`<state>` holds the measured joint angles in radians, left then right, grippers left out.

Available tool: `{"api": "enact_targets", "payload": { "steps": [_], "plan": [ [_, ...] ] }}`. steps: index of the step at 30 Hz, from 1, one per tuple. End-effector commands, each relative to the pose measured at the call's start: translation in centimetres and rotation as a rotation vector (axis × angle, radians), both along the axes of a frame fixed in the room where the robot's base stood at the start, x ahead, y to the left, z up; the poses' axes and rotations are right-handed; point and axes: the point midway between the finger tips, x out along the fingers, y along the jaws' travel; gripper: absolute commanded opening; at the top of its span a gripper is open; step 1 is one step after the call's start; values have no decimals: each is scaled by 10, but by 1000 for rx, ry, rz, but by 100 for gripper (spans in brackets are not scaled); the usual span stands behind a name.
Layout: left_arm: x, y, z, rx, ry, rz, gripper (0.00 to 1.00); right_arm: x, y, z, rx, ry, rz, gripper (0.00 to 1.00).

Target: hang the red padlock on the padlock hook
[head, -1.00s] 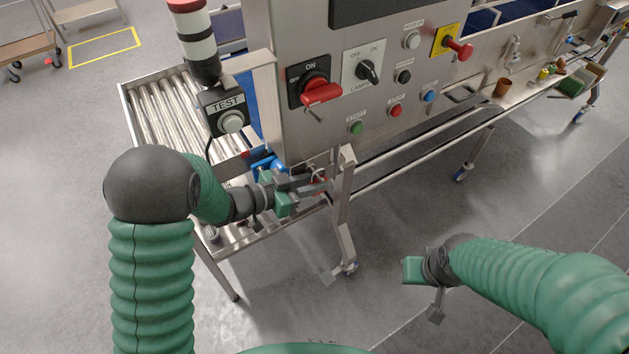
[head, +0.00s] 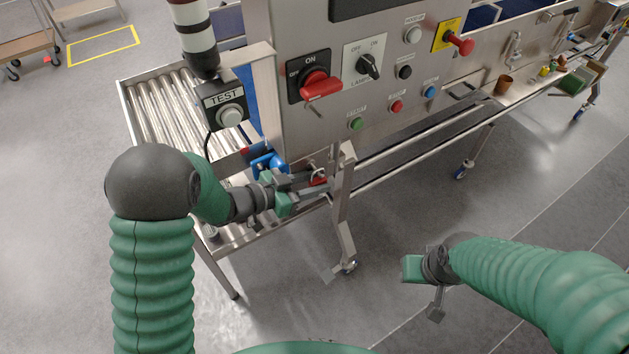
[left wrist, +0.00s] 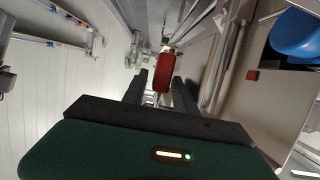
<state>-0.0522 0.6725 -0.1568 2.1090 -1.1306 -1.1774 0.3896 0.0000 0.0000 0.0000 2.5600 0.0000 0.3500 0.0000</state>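The red padlock (head: 319,181) is low beside the grey leg of the machine. It also shows in the left wrist view (left wrist: 162,74), with a pale shackle at its far end. My left gripper (head: 322,184) has one finger on each side of the padlock. In the left wrist view narrow gaps show beside the padlock body, so the fingers look open around it. The padlock hook cannot be made out clearly; the shackle end is small. My right gripper (head: 425,292) hangs over the floor at the lower right; its finger gap is not clear.
A panel with a red ON switch (head: 320,87) and several buttons stands above the left gripper. A TEST box (head: 226,106) and a blue part (head: 268,163) are close by. A roller conveyor (head: 163,113) lies at left. Floor around the right gripper is clear.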

Motion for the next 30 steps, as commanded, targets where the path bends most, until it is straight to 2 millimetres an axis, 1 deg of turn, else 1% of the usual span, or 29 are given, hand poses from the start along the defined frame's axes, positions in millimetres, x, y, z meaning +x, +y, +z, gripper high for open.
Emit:
{"api": "enact_targets", "payload": {
  "steps": [2, 17, 20, 23, 26, 30],
  "plan": [
    [0, 0, 0, 0, 0, 2, 45, 0, 0, 0, 0, 0, 0, 36],
    [2, 2, 0, 1, -2, 4, 45, 0, 0, 0, 0, 0, 0, 36],
    [-1, 7, 2, 2, -2, 6, 45, 0, 0, -1, 0, 0, 0, 36],
    [-10, 21, 6, 2, -4, 10, 45, 0, 0, -4, 0, 0, 0, 36],
    [-25, 42, 14, 2, -4, 12, 45, 0, 0, -8, 0, 0, 0, 36],
    [-50, 75, 26, 1, -3, 13, 45, 0, 0, -12, 0, 0, 0, 36]
  ]
}}
